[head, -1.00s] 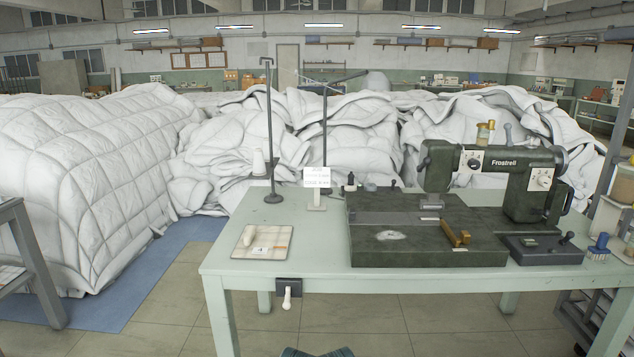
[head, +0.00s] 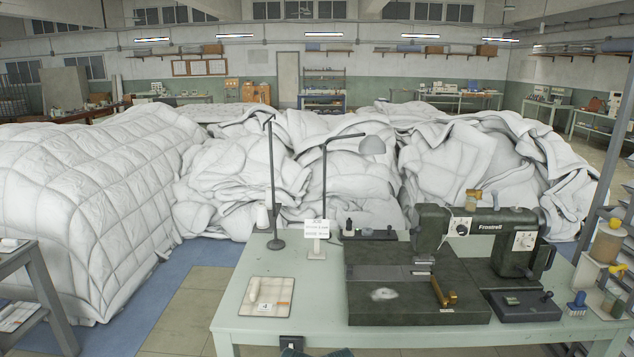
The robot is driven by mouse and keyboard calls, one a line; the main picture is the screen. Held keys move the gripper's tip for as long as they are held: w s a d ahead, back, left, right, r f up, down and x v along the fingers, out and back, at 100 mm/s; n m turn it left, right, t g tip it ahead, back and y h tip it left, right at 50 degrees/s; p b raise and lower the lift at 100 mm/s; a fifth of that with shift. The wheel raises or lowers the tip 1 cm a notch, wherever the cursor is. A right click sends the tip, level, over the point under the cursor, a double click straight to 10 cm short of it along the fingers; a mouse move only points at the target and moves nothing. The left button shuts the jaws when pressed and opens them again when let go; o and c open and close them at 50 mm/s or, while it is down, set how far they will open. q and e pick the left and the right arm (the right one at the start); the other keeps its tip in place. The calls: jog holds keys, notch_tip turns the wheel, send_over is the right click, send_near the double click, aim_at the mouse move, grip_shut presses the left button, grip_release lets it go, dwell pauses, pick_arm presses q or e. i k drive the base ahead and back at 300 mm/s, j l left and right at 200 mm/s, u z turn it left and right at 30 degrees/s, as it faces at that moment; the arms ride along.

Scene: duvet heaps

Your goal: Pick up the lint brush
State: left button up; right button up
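A small blue brush-like item (head: 577,303) with a pale lower part stands near the right end of the pale green table (head: 262,327). A brown and brass-coloured item (head: 443,292) lies on the dark bed of the sewing machine (head: 490,240). I cannot tell for certain which of these two is the lint brush; the blue one looks more like a brush. Neither of my grippers shows in the head view. Nothing is seen touching either item.
A board with a numbered card (head: 266,296) lies at the table's left. A thin stand (head: 271,190) and a sign (head: 316,232) rise behind it. A rack with jars (head: 606,245) stands close right of the blue item. White duvet heaps (head: 85,200) fill the floor beyond.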

aim_at(577, 307)
jog(key=k+z, duration=0.1)
jog(key=z, duration=1.45)
